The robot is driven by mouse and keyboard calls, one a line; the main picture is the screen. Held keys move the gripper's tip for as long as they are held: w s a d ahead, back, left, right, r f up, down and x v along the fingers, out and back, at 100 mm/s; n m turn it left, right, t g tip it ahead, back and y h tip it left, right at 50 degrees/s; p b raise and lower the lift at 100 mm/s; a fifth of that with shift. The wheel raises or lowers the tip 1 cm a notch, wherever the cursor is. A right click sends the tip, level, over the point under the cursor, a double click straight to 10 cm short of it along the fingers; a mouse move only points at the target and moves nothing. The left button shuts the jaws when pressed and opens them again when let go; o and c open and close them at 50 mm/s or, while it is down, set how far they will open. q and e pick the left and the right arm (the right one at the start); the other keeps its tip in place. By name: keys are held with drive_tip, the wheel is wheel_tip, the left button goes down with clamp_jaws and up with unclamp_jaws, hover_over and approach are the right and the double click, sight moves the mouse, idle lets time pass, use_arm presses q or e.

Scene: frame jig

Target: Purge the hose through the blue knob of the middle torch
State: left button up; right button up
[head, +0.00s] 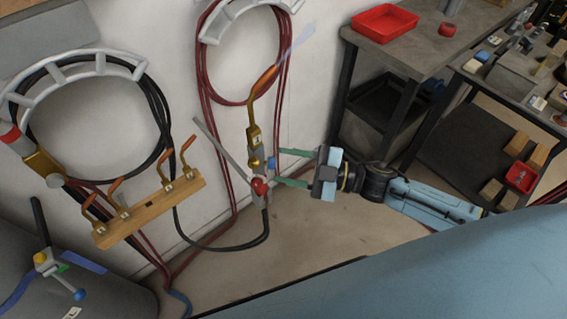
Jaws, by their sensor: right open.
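A torch (253,135) with a brass body and a copper-orange tip stands upright near the wall, in the middle of the head view. A faint bluish streak (298,43) extends up and right from its tip. The blue knob (271,163) is on the right side of the torch's lower body, and a red knob (260,187) is lower down. My right gripper (277,167) comes in from the right and is open. Its two green fingers lie above and below the blue knob; I cannot tell whether they touch it. My left gripper is not in view.
A wooden rack (150,212) with several copper tips stands left of the torch. A grey lever (213,145) rises beside the torch. Hoses hang on wall hooks (118,68). A grey cylinder (95,292) is at lower left. A bench with a red tray (385,22) is upper right.

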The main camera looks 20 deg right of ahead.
drive_tip(key=v, duration=1.2)
drive_tip(key=shift+b, duration=0.3)
idle(1.2)
